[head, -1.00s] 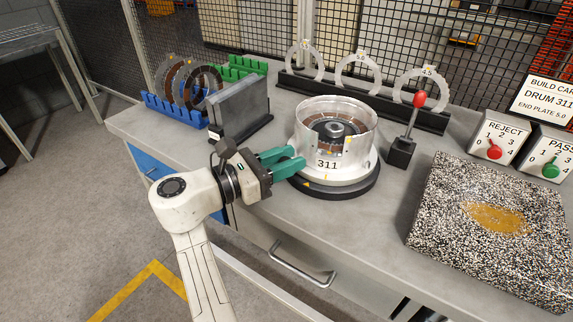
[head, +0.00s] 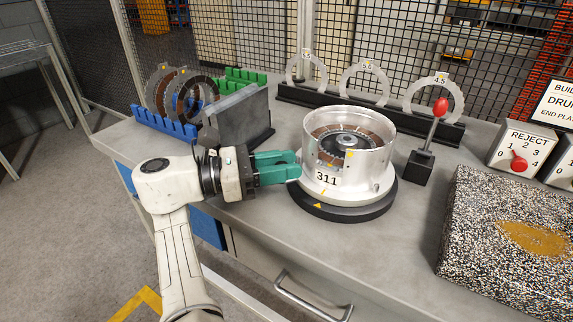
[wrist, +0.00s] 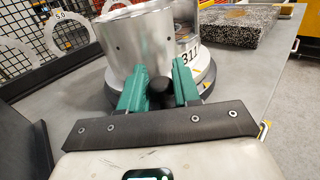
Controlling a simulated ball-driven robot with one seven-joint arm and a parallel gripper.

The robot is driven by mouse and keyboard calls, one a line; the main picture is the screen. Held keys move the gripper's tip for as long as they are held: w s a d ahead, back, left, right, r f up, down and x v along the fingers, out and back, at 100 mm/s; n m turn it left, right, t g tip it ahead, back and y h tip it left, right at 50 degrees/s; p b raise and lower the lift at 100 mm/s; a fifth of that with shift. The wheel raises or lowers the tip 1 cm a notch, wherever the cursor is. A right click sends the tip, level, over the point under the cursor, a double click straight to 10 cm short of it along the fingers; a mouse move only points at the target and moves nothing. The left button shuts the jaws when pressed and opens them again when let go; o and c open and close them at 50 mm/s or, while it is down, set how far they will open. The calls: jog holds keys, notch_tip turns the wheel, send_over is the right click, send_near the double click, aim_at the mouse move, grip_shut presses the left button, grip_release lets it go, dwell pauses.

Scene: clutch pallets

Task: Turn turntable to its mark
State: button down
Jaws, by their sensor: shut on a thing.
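The turntable (head: 372,208) is a round black base on the bench with a yellow triangle mark (head: 318,205) on its front left edge. A silver drum (head: 372,165) labelled 311 stands on it, with brown segments inside. A small yellow line shows low on the drum's flange, just above the triangle. My gripper (head: 296,167) reaches the turntable's left side with its green fingers. The wrist view shows the fingers shut on a black knob (wrist: 156,87) beside the drum. The knob is hidden in the head view.
A black-based stick with a red ball (head: 440,107) stands close right of the turntable. A grey upright block (head: 238,125) is behind my gripper. Ring plates (head: 438,103) stand in a black rack behind. A speckled slab (head: 480,220) lies at right, near the REJECT box (head: 523,147).

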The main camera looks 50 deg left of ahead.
jog(key=shift+f, duration=0.2)
jog(key=c, duration=1.1)
grip_release()
jog(key=shift+c, duration=0.2)
jog(key=shift+o, duration=1)
jog(key=shift+r, duration=0.15)
jog(key=shift+s+a, duration=0.1)
jog(key=b+v, duration=0.2)
jog(key=v, duration=0.6)
jog(key=shift+s+a, duration=0.1)
jog(key=shift+s+a+f+b, duration=0.2)
jog(key=shift+s+f+b, duration=0.1)
jog(key=shift+b, duration=0.6)
jog(key=shift+s+a+r+b, duration=0.1)
jog(key=shift+s+a+b, duration=0.05)
jog(key=shift+s+b, duration=0.25)
jog(key=shift+s+a+r+b, duration=0.15)
jog(key=shift+s+a+b, duration=0.05)
jog(key=shift+s+b, duration=0.2)
